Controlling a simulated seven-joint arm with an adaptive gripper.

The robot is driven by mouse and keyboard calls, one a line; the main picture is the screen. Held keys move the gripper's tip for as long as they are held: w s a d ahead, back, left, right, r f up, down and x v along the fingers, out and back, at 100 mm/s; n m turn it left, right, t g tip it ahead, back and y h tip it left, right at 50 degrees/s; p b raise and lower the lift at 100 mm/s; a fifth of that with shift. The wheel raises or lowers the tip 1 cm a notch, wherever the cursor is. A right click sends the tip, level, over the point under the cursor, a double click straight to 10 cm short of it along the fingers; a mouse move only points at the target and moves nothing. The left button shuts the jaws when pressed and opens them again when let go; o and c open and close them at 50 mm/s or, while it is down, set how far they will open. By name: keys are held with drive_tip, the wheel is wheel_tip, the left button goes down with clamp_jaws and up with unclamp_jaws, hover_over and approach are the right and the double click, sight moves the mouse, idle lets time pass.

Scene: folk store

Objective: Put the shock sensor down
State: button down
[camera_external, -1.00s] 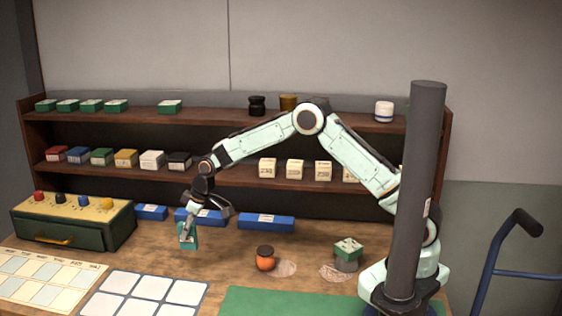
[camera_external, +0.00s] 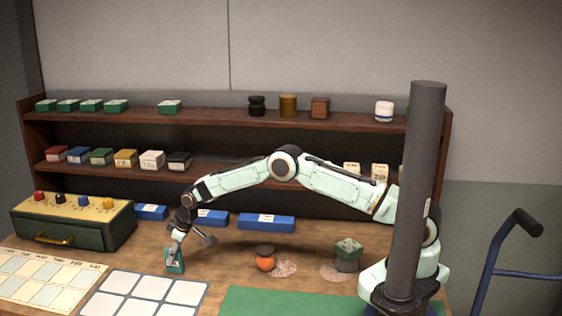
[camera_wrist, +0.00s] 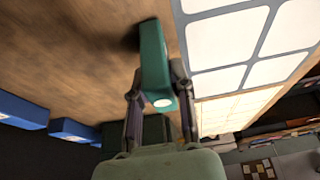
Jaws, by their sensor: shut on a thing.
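The shock sensor (camera_external: 174,262) is a small teal-green block with a pale label. My gripper (camera_external: 175,248) is shut on it and holds it upright, low over the wooden table at the back edge of the white-squared mat. In the wrist view the sensor (camera_wrist: 153,62) sits between the two fingers of my gripper (camera_wrist: 158,98), with a white round spot on its near end. A dark shadow lies beside its far end on the wood. I cannot tell whether its bottom touches the table.
The white-squared mat (camera_external: 117,283) lies in front and a calendar board (camera_external: 62,278) at left. A green drawer box (camera_external: 82,225) and blue bins (camera_external: 266,222) stand behind. An orange jar (camera_external: 265,261) and a green-topped block (camera_external: 348,254) are to the right. Bare wood lies between.

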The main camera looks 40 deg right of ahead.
drive_tip(key=shift+f, duration=0.15)
drive_tip(key=c, duration=1)
unclamp_jaws()
drive_tip(key=s+d+r+m, duration=0.1)
drive_tip(key=s+d+r, duration=0.25)
drive_tip(key=r, duration=0.25)
drive_tip(key=s+d+r+h, duration=0.1)
drive_tip(key=s+d+r, duration=0.1)
drive_tip(key=d+r, duration=0.35)
drive_tip(key=s+d+r+m, duration=0.1)
drive_tip(key=s+d+r, duration=0.2)
drive_tip(key=r, duration=0.4)
drive_tip(key=s+d+r+m+g+h, duration=0.1)
drive_tip(key=s+d+r, duration=0.1)
drive_tip(key=s+d, duration=0.3)
drive_tip(key=s+d+r+m, duration=0.1)
drive_tip(key=s+d+r, duration=0.2)
drive_tip(key=s+d, duration=0.15)
drive_tip(key=s+d+m, duration=0.1)
drive_tip(key=s+d, duration=0.1)
drive_tip(key=s, duration=0.4)
drive_tip(key=s+d+f+m+g, duration=0.1)
drive_tip(key=s+d, duration=0.2)
drive_tip(key=s, duration=0.4)
drive_tip(key=s+d+f+m+g, duration=0.1)
drive_tip(key=s+d, duration=0.2)
drive_tip(key=s, duration=0.4)
drive_tip(key=shift+d+m, duration=0.15)
drive_tip(key=shift+m, duration=0.25)
